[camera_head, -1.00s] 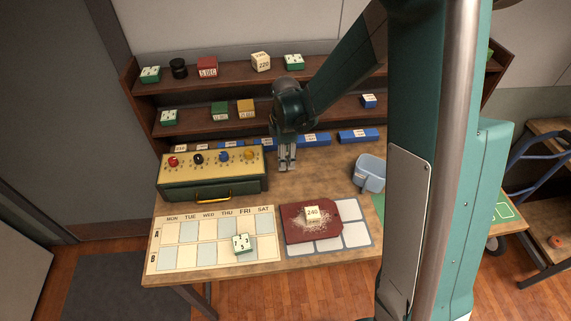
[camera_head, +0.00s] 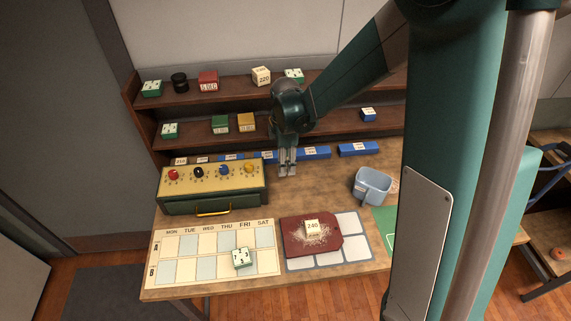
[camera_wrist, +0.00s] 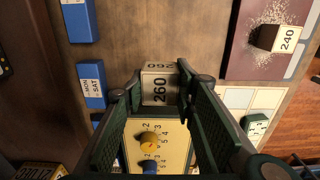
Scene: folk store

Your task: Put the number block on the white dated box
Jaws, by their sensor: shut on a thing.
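My gripper (camera_head: 287,173) points down over the wooden table, between the control panel and the blue boxes. In the wrist view, its fingers (camera_wrist: 158,87) are shut on a cream number block (camera_wrist: 160,88) marked 260. The held block is hard to make out in the head view. A whitish box (camera_head: 261,76) with printed figures stands on the top shelf; its small print is too blurred to tell whether it is a date. Another cream block (camera_head: 312,227) marked 240 sits on a dark red board, and it also shows in the wrist view (camera_wrist: 289,40).
The green-sided control panel (camera_head: 212,190) with coloured knobs stands left of my gripper. Low blue boxes (camera_head: 313,153) line the table's back. A pale blue bin (camera_head: 371,187) stands at right. A calendar mat (camera_head: 190,271) lies in front. Two shelves (camera_head: 205,92) hold several boxes.

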